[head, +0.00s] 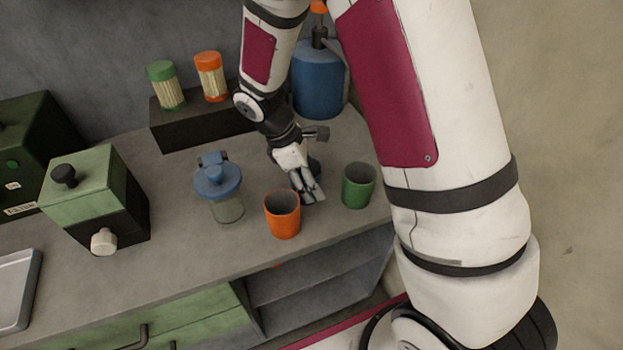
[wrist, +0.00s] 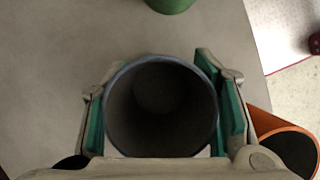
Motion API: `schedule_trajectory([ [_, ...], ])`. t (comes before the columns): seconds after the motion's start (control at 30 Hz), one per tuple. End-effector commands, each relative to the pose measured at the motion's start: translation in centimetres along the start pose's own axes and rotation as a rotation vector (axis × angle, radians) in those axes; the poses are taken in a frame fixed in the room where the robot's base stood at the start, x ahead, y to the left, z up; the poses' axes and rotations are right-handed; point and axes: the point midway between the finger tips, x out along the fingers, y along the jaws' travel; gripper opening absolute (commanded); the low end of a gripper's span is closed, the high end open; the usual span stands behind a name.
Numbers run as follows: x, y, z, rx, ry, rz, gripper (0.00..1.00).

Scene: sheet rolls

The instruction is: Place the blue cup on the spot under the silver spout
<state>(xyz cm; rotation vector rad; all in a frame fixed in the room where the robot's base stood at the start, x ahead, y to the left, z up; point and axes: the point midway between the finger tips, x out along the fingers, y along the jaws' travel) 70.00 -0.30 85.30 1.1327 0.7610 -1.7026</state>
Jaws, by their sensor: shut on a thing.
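The blue cup (wrist: 160,136) fills the middle of the wrist view, seen from above with its opening toward the camera and its inside dark. My gripper (wrist: 163,104) is shut on it, one green-padded finger on each side. In the head view, my gripper (head: 308,186) is low over the counter between the orange and green cups. A sliver of the blue cup (head: 316,166) shows behind it. I cannot tell whether the cup touches the counter. A pale, short round part (head: 103,241) sticks out of the green and black machine (head: 95,197); I cannot make out a silver spout for certain.
An orange cup (head: 283,215) and a green cup (head: 358,186) stand close to my gripper. A blue-lidded jar (head: 220,188) stands to the left. Shakers stand on a dark block (head: 200,119) behind. A blue canister (head: 319,80) is at the back; a grey tray (head: 18,290) lies far left.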

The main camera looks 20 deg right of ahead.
Motion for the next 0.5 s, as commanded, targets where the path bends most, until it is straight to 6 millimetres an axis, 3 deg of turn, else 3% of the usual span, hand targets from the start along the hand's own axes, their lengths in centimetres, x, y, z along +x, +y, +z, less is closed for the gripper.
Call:
schedule_trajectory([
  [0.33, 0.28, 0.04, -0.14, 0.001, 0.0, 0.001, 0.21],
  [0.37, 0.26, 0.03, -0.13, 0.001, 0.0, 0.001, 0.57],
  [0.43, 0.23, 0.02, -0.11, 0.001, 0.0, 0.001, 0.73],
  [0.5, 0.22, 0.02, -0.11, 0.001, 0.0, 0.001, 0.73],
])
